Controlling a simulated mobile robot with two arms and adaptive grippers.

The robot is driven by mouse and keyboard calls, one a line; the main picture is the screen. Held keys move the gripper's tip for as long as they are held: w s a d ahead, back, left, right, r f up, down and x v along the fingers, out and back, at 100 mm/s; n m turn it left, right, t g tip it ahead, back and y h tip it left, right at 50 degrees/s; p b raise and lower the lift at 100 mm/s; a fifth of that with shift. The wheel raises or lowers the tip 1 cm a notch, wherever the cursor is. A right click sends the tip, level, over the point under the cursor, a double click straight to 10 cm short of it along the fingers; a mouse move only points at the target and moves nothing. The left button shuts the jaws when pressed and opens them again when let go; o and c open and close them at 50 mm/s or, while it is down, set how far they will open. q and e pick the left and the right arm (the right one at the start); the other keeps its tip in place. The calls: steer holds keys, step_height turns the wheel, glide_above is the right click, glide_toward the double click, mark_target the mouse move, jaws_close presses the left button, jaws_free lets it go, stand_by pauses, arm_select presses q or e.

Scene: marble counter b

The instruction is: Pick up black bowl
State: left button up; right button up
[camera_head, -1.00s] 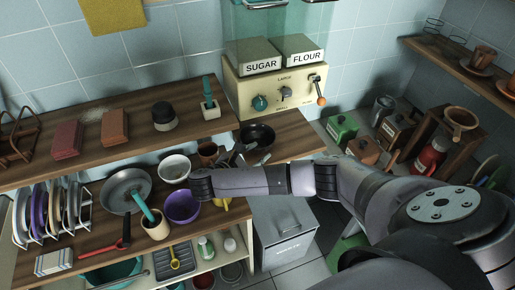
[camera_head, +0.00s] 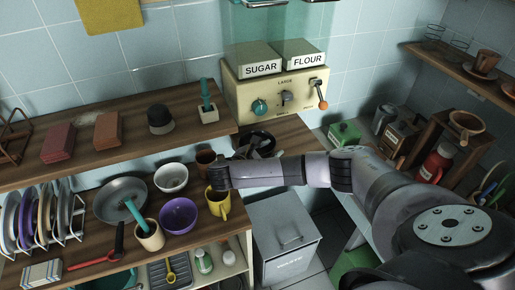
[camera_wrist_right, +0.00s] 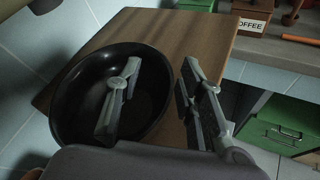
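The black bowl (camera_head: 246,137) sits on the wooden shelf right of the brown cup in the head view, partly hidden by my right gripper (camera_head: 260,146). In the right wrist view the bowl (camera_wrist_right: 75,100) looks dark, round and deep. There my right gripper (camera_wrist_right: 160,100) is open, with one finger over the bowl's inside and the other outside its right rim. The rim lies between the fingers. I cannot tell whether either finger touches it. My left gripper is not in view.
The cream dispenser (camera_head: 285,93) is behind the black bowl. A grey waste bin (camera_head: 284,240) stands below.

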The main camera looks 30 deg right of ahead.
jaws_close()
stand_by(0.4)
stand_by(0.5)
